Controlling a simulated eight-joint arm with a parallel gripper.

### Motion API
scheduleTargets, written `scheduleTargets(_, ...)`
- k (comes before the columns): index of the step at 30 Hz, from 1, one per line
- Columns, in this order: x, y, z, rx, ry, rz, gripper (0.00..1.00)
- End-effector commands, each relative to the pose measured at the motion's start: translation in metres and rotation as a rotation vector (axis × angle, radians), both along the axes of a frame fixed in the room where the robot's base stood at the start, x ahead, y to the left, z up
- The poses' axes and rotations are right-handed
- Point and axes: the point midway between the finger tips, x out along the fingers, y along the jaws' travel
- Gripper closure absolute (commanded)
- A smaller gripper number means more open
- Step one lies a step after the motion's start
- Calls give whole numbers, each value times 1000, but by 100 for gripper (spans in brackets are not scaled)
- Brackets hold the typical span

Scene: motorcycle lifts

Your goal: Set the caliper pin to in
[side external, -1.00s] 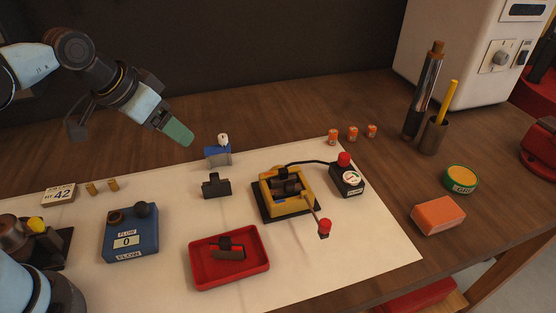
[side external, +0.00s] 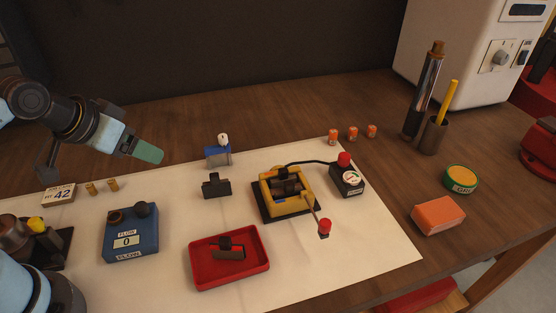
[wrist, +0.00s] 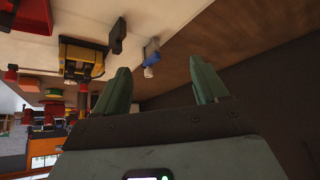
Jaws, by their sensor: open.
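A yellow caliper-like block (side external: 300,181) sits on a black base on the white sheet, with dark parts inside. A thin rod runs from its front right side to a red knob (side external: 324,226); it may be the caliper pin, but no label shows and I cannot tell its setting. The yellow block also shows upside down in the wrist view (wrist: 82,50). My gripper (side external: 158,156) is raised at the left, well away from the block. In the wrist view its two green fingers (wrist: 160,82) are apart with nothing between them.
A black gauge box (side external: 347,184) with a red knob is cabled to the yellow block. A red tray (side external: 258,276) holds a dark part.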

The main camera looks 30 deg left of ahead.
Motion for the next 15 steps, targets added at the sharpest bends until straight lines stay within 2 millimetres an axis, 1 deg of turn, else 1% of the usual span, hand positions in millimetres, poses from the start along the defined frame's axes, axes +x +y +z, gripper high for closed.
scheduleTargets(11,0,0,0,1,0,-1,28)
scheduleTargets(14,1,-1,1,0,3,-3,41)
scheduleTargets(15,2,-3,3,-1,7,-8,47)
